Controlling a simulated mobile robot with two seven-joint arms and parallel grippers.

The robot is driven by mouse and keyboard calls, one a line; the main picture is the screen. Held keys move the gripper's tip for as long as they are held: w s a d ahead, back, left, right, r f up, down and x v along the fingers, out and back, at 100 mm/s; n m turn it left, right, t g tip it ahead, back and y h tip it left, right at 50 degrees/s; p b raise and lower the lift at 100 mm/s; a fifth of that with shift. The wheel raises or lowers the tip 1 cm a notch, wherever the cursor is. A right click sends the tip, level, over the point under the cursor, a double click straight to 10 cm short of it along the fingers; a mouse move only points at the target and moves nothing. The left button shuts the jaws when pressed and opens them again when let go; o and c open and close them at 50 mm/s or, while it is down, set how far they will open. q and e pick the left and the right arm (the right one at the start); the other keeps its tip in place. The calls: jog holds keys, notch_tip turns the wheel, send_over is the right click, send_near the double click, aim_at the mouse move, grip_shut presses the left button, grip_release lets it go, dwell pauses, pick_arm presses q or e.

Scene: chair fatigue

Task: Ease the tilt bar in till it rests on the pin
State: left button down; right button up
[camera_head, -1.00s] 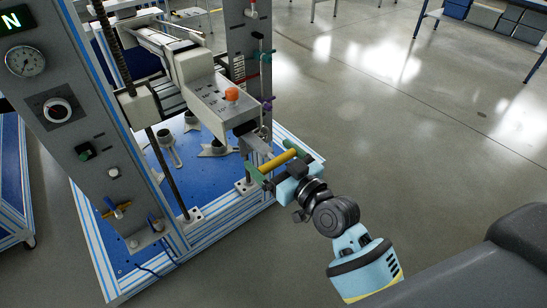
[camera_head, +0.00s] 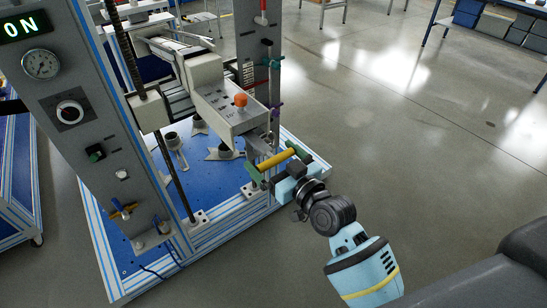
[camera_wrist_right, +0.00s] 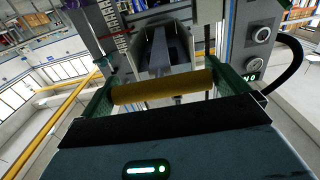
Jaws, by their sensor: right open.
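A yellow cylindrical bar (camera_head: 278,159), which I take to be the tilt bar's grip, lies crosswise between the green fingers of my right gripper (camera_head: 279,162). The right wrist view shows the yellow bar (camera_wrist_right: 163,86) spanning from finger to finger, with the gripper (camera_wrist_right: 172,88) spread wide. I cannot tell whether both fingers touch its ends. A grey metal piece (camera_head: 257,143) shows just beyond the bar, under the front of the grey machine head (camera_head: 222,107). I cannot make out the pin. My left gripper is not in view.
The head carries an orange knob (camera_head: 240,100). A grey control column (camera_head: 90,130) with a gauge stands at the left, and a threaded rod rises beside it. Fixtures sit on the blue base plate (camera_head: 205,180). Open floor (camera_head: 420,170) lies to the right.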

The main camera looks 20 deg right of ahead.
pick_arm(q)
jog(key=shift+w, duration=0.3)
pick_arm(e)
jog(key=v, duration=0.7)
jog(key=shift+s+d, duration=0.15)
jog(key=shift+s, duration=0.15)
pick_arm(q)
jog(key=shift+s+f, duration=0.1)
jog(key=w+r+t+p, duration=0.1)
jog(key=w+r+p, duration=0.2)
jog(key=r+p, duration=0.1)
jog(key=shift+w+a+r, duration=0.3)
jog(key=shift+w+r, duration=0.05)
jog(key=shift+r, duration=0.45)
pick_arm(e)
jog(key=s+d+f+m+g+h, duration=0.1)
jog(key=s+f+g, duration=0.3)
jog(key=s+f, duration=0.8)
jog(key=s+d+f+m+g+h, duration=0.1)
jog(key=s+f+g+h, duration=0.2)
jog(key=s+f, duration=0.9)
jog(key=s+g, duration=0.1)
jog(key=s, duration=0.5)
jog(key=shift+s+d, duration=0.3)
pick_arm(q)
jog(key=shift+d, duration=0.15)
